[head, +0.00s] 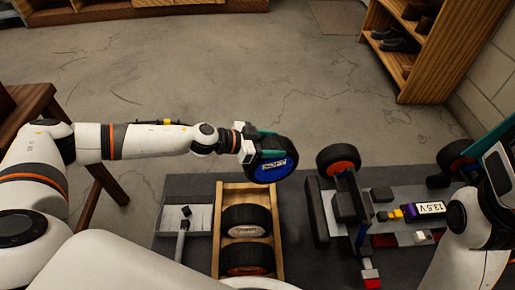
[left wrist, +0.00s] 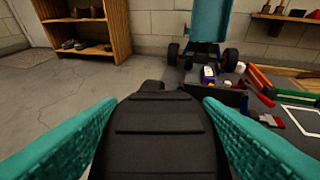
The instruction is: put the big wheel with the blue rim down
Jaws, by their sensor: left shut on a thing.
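The big wheel with the blue rim (head: 271,167) is a black tyre around a blue hub with white lettering. My left gripper (head: 262,148) is shut on it, with teal fingers on both sides of the tyre. The wheel is upright, above the far edge of the dark mat, just beyond the wooden crate. In the left wrist view the tyre tread (left wrist: 160,135) fills the space between the two teal fingers. My right arm shows at the right edge of the head view, with a teal finger (head: 492,145) partly visible; its jaw opening is hidden.
The wooden crate (head: 222,215) holds black wheels, one with an orange-red rim. A grey tray (head: 197,246) with a tool is left of it. The racecar chassis (head: 400,195), with orange-rimmed wheels and a battery, stands to the right. A shelf (head: 440,60) stands at the back right.

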